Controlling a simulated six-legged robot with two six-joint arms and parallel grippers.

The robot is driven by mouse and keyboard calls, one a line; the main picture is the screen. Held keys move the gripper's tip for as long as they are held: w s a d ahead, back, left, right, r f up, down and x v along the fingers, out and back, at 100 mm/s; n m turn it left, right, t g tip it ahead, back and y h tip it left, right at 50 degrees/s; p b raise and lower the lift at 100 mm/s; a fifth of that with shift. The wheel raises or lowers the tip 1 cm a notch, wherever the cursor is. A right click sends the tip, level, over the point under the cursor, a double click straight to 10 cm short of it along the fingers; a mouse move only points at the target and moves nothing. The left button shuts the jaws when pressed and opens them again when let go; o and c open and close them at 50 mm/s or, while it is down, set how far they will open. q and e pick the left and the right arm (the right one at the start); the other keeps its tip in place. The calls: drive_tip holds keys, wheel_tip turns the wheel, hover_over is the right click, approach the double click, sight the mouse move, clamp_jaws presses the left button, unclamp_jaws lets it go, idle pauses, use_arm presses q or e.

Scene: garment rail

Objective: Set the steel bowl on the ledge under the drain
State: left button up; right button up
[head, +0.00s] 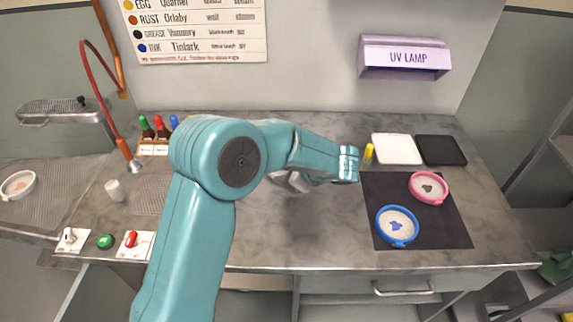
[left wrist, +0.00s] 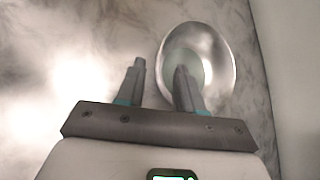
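The steel bowl (left wrist: 205,52) is a shiny round bowl in the left wrist view, on the marble-patterned top. My left gripper (left wrist: 160,68) is open, its two fingers apart. The right-hand finger overlaps the bowl in the picture and the other is outside its rim; I cannot tell whether either touches. In the head view my teal left arm reaches over the counter and hides most of that gripper. A pale grey piece shows under the forearm; I cannot tell if it is gripper or bowl. The drain and its ledge cannot be made out clearly. My right gripper is not in view.
A blue-rimmed dish (head: 397,227) and a pink-rimmed dish (head: 429,188) stand on a dark mat (head: 385,183). A white tray (head: 397,149) and a black tray (head: 441,150) lie behind. A red hose (head: 95,70) arches at the left, near bottles (head: 162,130).

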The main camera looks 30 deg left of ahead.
sight(277, 175)
use_arm(q)
drive_tip(key=p+x, duration=0.1)
drive_tip(key=x, duration=0.4)
drive_tip(key=shift+w+d, duration=0.1)
drive_tip(key=shift+w, duration=0.05)
drive_tip(key=shift+d+r, duration=0.1)
drive_tip(key=shift+c, duration=0.3)
clamp_jaws()
